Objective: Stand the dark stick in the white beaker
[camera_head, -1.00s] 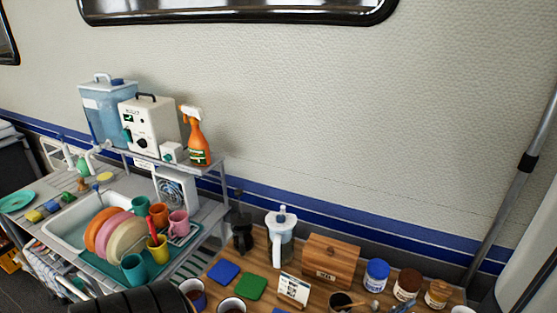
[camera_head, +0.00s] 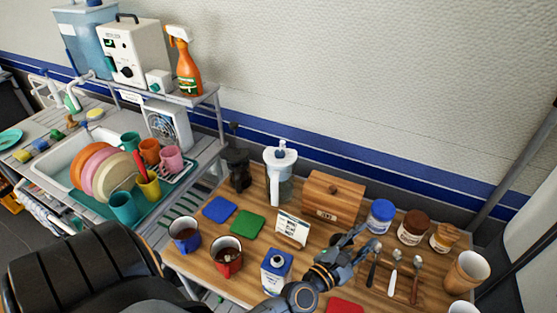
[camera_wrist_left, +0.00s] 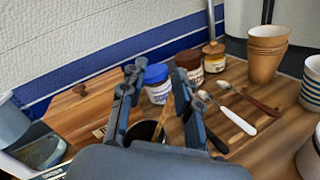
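Three slim spoon-like utensils lie on the wooden table: a dark-handled one (camera_head: 372,272), a white-handled one (camera_head: 394,277) and a brown one (camera_head: 416,284). I cannot tell which is the dark stick. A white cup (camera_head: 463,307), possibly the white beaker, is cut off at the bottom right. The left wrist view shows a blue-striped white cup (camera_wrist_left: 312,85) and a plain white one (camera_wrist_left: 310,158) at its right edge. My left gripper (camera_head: 355,248) is left of the utensils; in its wrist view (camera_wrist_left: 162,98) the fingers are apart and empty. My right gripper is out of view.
A wooden box (camera_head: 333,200), a filter jug (camera_head: 280,175) and jars (camera_head: 381,216) line the back. A tan cup (camera_head: 467,271) stands right of the utensils. A dark cup (camera_wrist_left: 146,132) with a wooden stick shows below my fingers. Mugs (camera_head: 227,256) stand left.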

